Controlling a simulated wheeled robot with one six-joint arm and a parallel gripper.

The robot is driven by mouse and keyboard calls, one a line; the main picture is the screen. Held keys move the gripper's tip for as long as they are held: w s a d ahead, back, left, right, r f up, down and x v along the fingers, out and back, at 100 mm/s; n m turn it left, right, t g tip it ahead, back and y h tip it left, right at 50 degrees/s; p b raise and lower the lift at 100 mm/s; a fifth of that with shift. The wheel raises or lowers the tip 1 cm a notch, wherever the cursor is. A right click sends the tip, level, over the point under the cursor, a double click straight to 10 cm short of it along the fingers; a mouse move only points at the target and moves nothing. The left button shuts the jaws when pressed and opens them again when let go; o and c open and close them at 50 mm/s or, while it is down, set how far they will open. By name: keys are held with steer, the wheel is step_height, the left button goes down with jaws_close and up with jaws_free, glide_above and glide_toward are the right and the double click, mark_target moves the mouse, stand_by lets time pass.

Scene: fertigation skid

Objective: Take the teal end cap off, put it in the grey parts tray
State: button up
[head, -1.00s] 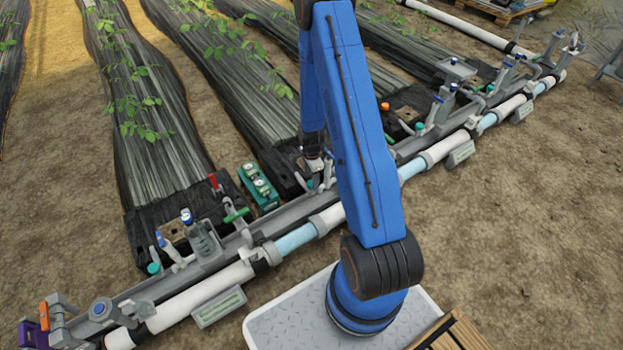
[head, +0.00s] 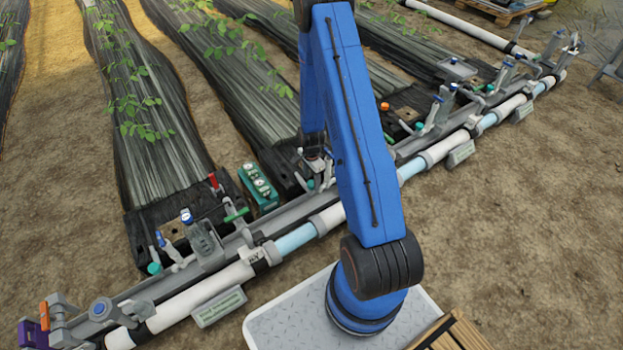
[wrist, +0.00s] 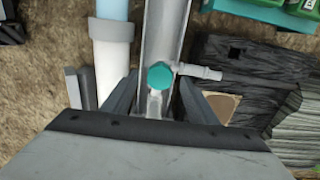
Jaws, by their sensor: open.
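A teal end cap (wrist: 160,75) shows in the wrist view beside a grey pipe stub, over the grey channel. My gripper (wrist: 158,88) is open, with one finger on each side of the cap's near end; I cannot tell whether they touch it. In the head view my gripper (head: 316,164) hangs at the rail behind my blue arm, just above a small teal spot (head: 310,184) that appears to be this cap. A shallow grey tray-like piece (head: 455,68) stands at the far right of the rail; I cannot tell for sure that it is the parts tray.
A green box with gauges (head: 260,186) sits left of my gripper. A red-handled valve (head: 214,182) and other teal-capped fittings (head: 153,268) line the rail. The white and clear pipe (head: 295,240) runs along the near side. Bare soil lies in front.

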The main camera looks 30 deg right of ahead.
mark_target(312, 183)
steer(key=shift+f, duration=1.9)
steer(key=c, duration=1.1)
steer(key=n, duration=0.4)
steer(key=shift+n, duration=1.1)
steer(key=shift+n, duration=0.3)
steer(key=shift+n, duration=0.9)
steer(key=n, duration=0.4)
